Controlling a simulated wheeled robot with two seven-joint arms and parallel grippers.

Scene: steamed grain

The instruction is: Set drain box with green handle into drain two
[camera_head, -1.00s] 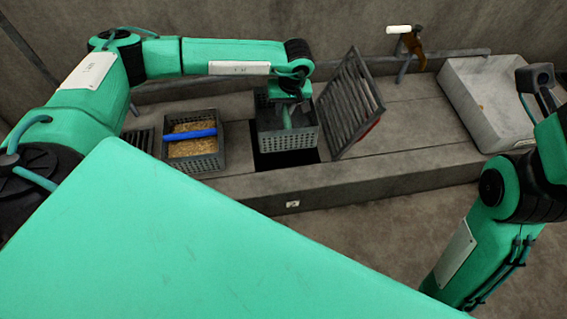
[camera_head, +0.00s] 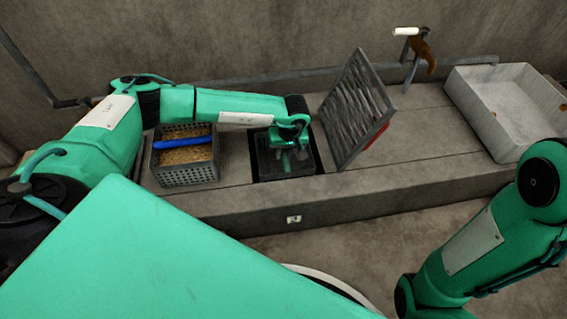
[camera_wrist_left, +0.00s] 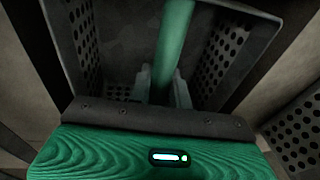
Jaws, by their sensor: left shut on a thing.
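My left gripper (camera_head: 290,152) is shut on the green handle (camera_wrist_left: 176,45) of a dark perforated drain box (camera_head: 272,164). The box sits low inside a square opening (camera_head: 263,178) in the concrete ledge, its rim near the level of the ledge top. In the left wrist view the fingers (camera_wrist_left: 160,88) are on either side of the green bar, with the perforated walls of the box (camera_wrist_left: 215,70) around them. The bottom of the box against the drain is hidden. My right arm shows at the lower right, but its gripper is out of view.
A perforated box (camera_head: 186,177) of grain with a blue handle (camera_head: 186,142) stands left of the opening. A slatted grate (camera_head: 352,108) leans upright just right of it. A white basin (camera_head: 505,105) stands at the far right, and a brown-handled tap (camera_head: 421,52) at the back.

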